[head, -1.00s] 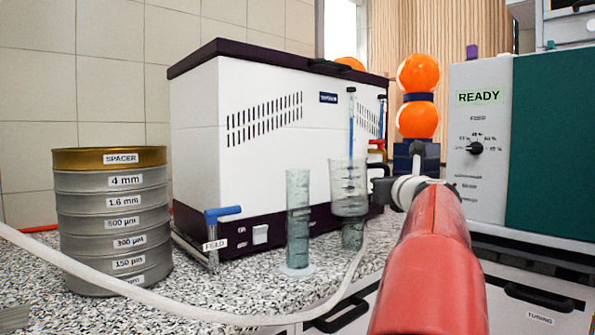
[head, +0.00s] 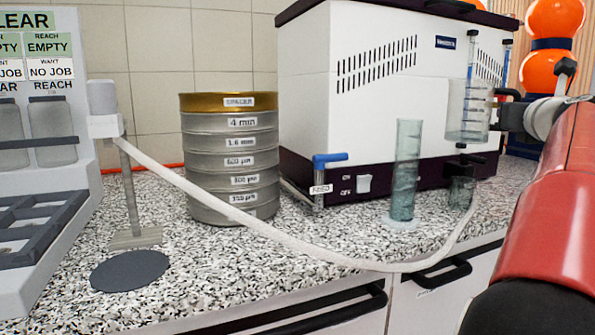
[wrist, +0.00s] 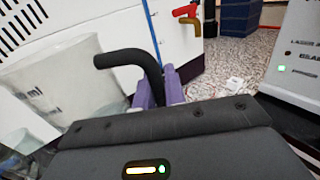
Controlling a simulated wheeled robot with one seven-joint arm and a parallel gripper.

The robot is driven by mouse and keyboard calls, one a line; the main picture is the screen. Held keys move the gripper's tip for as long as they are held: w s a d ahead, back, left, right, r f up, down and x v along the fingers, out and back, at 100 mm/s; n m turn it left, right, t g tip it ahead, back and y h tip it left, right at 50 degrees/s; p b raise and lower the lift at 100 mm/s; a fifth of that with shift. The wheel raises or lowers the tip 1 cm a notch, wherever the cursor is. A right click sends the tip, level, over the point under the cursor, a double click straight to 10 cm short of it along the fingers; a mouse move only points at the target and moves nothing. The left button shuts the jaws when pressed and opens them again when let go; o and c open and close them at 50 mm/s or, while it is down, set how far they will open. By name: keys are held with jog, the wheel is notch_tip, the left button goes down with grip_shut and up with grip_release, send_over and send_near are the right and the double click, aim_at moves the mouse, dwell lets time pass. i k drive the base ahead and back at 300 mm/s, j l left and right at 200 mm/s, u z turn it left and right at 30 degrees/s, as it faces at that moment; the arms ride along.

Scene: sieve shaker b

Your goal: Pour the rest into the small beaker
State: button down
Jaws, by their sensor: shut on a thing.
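My gripper (head: 515,115) is shut on the black handle (wrist: 135,62) of a larger clear, graduated beaker (head: 467,112). The purple fingers show at the handle in the wrist view, with the beaker (wrist: 58,85) filling the left side. The held beaker looks about upright, raised above the counter. The small beaker (head: 461,193) stands on the counter almost directly below it in the head view, with a gap between them. How much is in either beaker I cannot tell.
A tall measuring cylinder (head: 404,170) stands just left of the small beaker. The white cabinet (head: 385,95) with a blue tap (head: 330,160) is behind. A pale hose (head: 300,240) crosses in front. A sieve stack (head: 230,155) and a rack (head: 40,200) are left.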

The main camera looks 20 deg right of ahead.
aim_at(462, 188)
jog(key=k+j, duration=0.75)
jog(key=k, duration=0.1)
